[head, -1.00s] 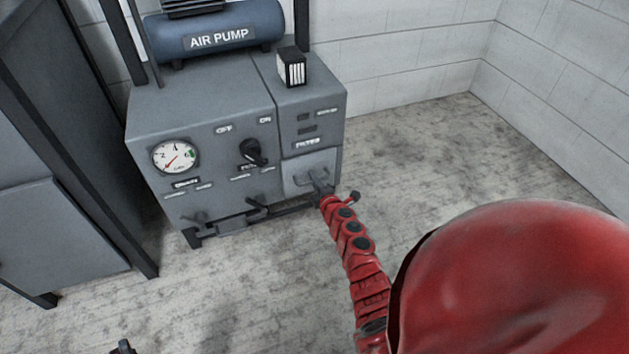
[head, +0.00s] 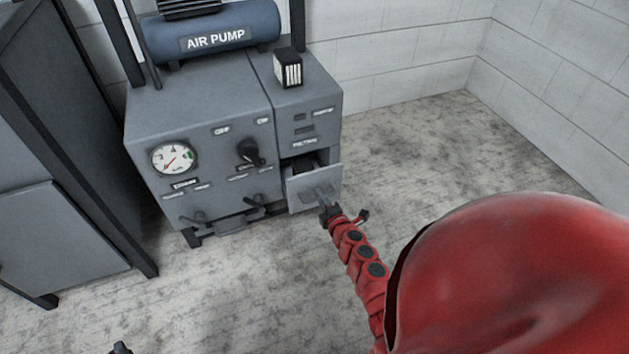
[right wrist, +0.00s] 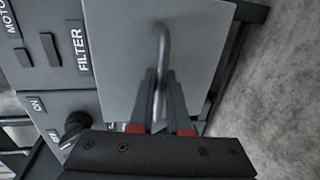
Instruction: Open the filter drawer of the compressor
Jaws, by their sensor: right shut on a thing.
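The grey compressor (head: 210,108) stands against the wall with its "AIR PUMP" tank on top. Its filter drawer (head: 312,188) is at the lower right of the front and stands partly out, with a dark gap showing behind its front panel. My right gripper (head: 326,202) is at the drawer's handle. In the right wrist view my right gripper (right wrist: 158,95) is shut on the curved metal handle (right wrist: 163,45) of the drawer front. My left gripper is not clearly seen; only a small dark tip shows at the bottom edge of the head view.
A small black and white filter block (head: 288,68) sits on top of the compressor. A gauge (head: 173,160) and a dark knob (head: 249,152) are on the front. A grey cabinet (head: 65,235) stands at the left. The floor (head: 400,160) at the right is clear.

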